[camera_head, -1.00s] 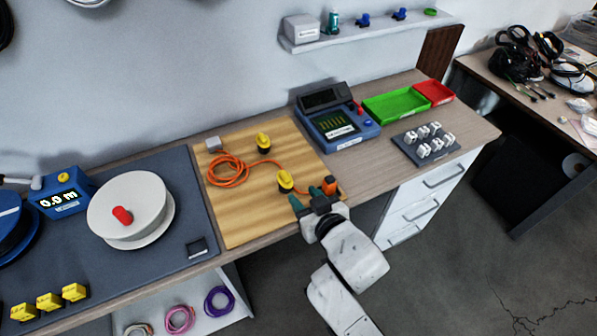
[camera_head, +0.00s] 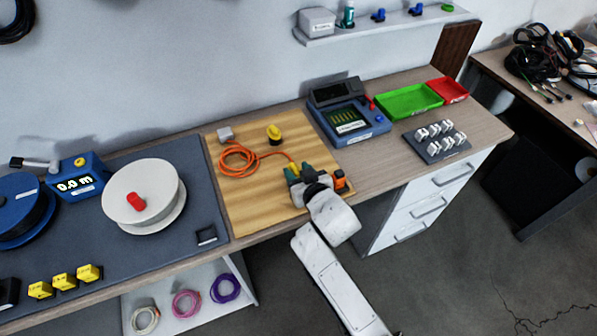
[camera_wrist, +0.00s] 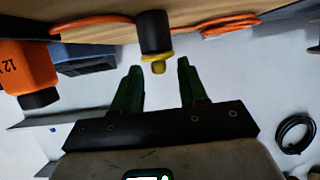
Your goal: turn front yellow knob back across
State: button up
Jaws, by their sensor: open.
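The front yellow knob (camera_head: 293,166) sits on the wooden board (camera_head: 237,205), mostly hidden behind my gripper in the head view. In the wrist view its yellow top (camera_wrist: 157,62) and black body (camera_wrist: 154,32) show, lined up with the gap between my fingers. My gripper (camera_head: 300,171) is open, with one green finger on each side of the gap in the wrist view (camera_wrist: 160,68). Space shows between each finger and the yellow top. The rear yellow knob (camera_head: 274,132) stands farther back on the board, clear of the gripper.
An orange block (camera_head: 341,181) stands close to the right of my gripper; it also shows in the wrist view (camera_wrist: 25,68). An orange cable (camera_head: 240,160) runs across the board. A blue tester (camera_head: 350,125) stands behind right. The board's front left is clear.

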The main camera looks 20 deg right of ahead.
jog(key=shift+c, duration=0.3)
jog(key=c, duration=0.6)
